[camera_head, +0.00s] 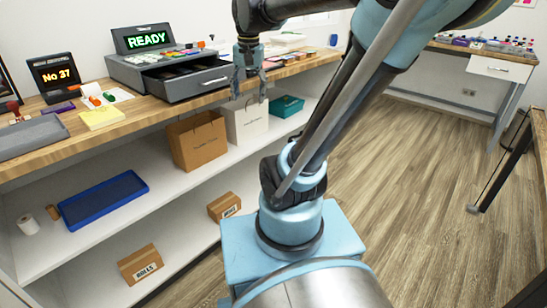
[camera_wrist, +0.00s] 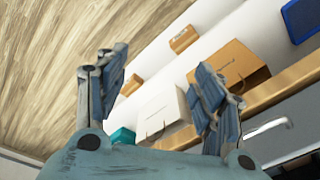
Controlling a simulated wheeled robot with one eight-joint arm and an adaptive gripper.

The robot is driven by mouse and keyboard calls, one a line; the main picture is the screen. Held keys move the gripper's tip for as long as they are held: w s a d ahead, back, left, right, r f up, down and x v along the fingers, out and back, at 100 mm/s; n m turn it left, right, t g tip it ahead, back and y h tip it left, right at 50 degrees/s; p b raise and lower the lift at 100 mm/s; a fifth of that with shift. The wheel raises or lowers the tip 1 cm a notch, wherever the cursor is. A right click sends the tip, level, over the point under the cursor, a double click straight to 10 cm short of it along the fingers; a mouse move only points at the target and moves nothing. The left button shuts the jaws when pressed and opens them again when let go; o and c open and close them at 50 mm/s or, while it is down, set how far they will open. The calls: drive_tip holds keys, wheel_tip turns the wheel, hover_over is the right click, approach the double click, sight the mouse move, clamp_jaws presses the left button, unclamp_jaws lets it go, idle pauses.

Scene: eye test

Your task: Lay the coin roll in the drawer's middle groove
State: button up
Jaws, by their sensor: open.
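The cash register (camera_head: 158,62) stands on the wooden counter with its display reading READY. Its grey drawer (camera_head: 200,84) is pulled out, with dark compartments inside; I cannot make out the middle groove. In the wrist view, the drawer front with its handle (camera_wrist: 268,128) shows at the right edge. My gripper (camera_head: 249,98) hangs open and empty, fingers down, just right of the drawer and in front of the counter edge. The wrist view shows its fingers (camera_wrist: 162,66) apart with nothing between them. I cannot pick out the coin roll for certain; small orange and green pieces (camera_head: 95,98) lie left of the register.
A No 37 display (camera_head: 55,76), a yellow pad (camera_head: 101,118) and a grey tray (camera_head: 32,136) occupy the counter's left. Below are a brown bag (camera_head: 197,142), a white bag (camera_head: 245,120), a teal box (camera_head: 287,105) and a blue tray (camera_head: 104,199).

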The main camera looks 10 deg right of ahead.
drive_tip(key=s+d+f+n, duration=0.2)
drive_tip(key=s+f, duration=0.4)
drive_tip(key=f, duration=0.2)
drive_tip(key=s+d+f+n+t, duration=0.1)
drive_tip(key=s+d+f+n, duration=0.1)
drive_tip(key=s+f, duration=0.5)
wheel_tip(320, 180, down, 2)
drive_tip(key=shift+d+f+n, duration=0.25)
drive_tip(key=shift+d+n, duration=0.15)
drive_tip(key=shift+d, duration=0.1)
drive_tip(key=shift+s, duration=0.1)
drive_tip(key=shift+w+f, duration=0.2)
drive_tip(key=shift+w, duration=0.3)
